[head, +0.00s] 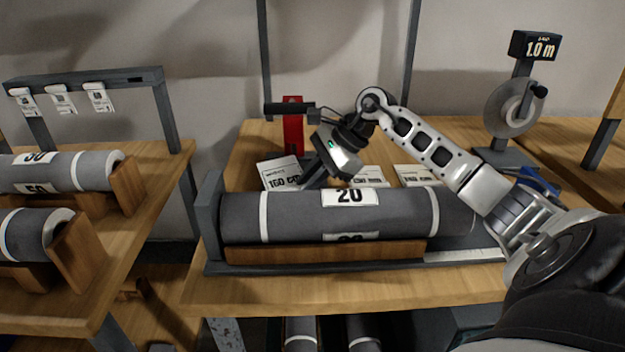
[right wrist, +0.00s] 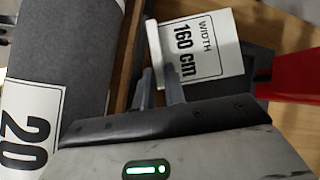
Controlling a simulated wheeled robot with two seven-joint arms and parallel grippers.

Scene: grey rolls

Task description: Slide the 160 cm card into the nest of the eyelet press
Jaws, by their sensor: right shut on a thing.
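The white 160 cm card (head: 278,172) is in my right gripper (head: 303,181), behind the big grey roll, tilted slightly. In the right wrist view the card (right wrist: 197,47) shows "WIDTH 160 cm", and the fingers of the gripper (right wrist: 162,85) are shut at its near edge. The red eyelet press (head: 293,136) with its black lever stands just behind the card in the head view. In the right wrist view the red press (right wrist: 293,77) and a dark block lie beside the card. I cannot tell whether they touch. The nest is not clearly visible. My left gripper is not in view.
The grey roll marked 20 (head: 390,213) lies in a cradle in front of the press. Two more cards lie on the table, one (head: 413,176) to the right. A post with a 1.0 m display (head: 540,47) stands at the right. A left table (head: 95,285) holds more rolls.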

